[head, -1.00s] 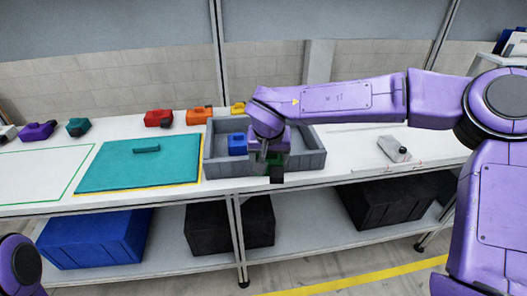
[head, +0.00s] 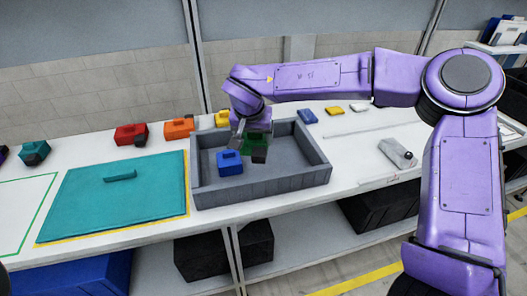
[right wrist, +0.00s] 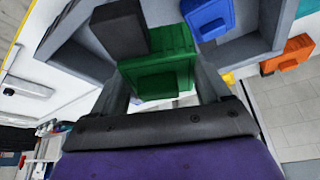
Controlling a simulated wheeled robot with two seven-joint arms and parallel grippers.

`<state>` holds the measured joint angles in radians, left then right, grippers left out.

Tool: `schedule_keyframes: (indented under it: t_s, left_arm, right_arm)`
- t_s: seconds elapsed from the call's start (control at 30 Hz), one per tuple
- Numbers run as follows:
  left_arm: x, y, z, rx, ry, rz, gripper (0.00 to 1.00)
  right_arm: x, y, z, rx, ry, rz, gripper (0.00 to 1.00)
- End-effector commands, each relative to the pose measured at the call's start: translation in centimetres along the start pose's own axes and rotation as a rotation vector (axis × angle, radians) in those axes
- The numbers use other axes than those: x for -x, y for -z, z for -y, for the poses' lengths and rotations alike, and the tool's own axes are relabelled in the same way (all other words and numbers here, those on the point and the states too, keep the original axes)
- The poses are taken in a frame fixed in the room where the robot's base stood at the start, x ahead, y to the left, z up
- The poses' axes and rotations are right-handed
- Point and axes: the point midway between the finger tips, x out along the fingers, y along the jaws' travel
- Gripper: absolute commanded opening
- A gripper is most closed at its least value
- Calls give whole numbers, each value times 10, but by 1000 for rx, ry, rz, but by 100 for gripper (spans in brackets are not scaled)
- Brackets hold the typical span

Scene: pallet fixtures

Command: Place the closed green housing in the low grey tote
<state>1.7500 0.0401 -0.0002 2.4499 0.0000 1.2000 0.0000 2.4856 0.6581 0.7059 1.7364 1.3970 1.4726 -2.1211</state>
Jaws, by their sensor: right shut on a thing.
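The green housing (head: 257,141), with a black block (head: 259,156) on one side, is held in my right gripper (head: 252,134). The right wrist view also shows the green housing (right wrist: 160,72) between the two fingers. The low grey tote (head: 265,187) stands on the bench, and the housing hangs over its inside, left of the middle. Its exact height above the tote floor is hard to tell. A blue housing (head: 230,163) sits in the tote's left part, close beside the held one. My left gripper is out of view.
The tote's right half looks empty. A teal lid-like panel (head: 120,205) with a handle lies left of the tote. Red (head: 131,134), orange (head: 179,128) and yellow housings line the back. A grey part (head: 397,153) lies to the right.

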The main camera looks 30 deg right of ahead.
Motion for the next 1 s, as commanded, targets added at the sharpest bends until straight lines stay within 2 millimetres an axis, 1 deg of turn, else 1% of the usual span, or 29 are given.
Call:
schedule_keyframes:
  t_s: [0.03, 0.17, 0.3, 0.4, 0.57, 0.6, 0.7, 0.77, 1.0]
  left_arm:
    - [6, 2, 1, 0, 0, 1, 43]
    - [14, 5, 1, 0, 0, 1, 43]
    - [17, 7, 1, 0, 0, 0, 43]
    - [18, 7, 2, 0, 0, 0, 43]
    - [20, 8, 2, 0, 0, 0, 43]
    - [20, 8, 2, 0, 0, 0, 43]
    - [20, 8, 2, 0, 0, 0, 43]
    - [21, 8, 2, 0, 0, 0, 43]
    - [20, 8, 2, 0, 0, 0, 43]
  right_arm:
    - [-9, 11, -12, -10, -2, 3, 39]
    - [-37, 35, -36, -15, -5, 4, 39]
    - [-76, 43, -51, -10, -5, 4, 39]
    - [-93, 46, -56, -8, -3, 1, 39]
    - [-108, 49, -60, -6, -2, 1, 39]
    - [-113, 50, -63, -6, -3, 1, 39]
    - [-132, 42, -62, -3, -4, 2, 39]
    - [-139, 39, -62, -3, -3, 1, 39]
    - [-140, 38, -61, -4, -1, -1, 39]
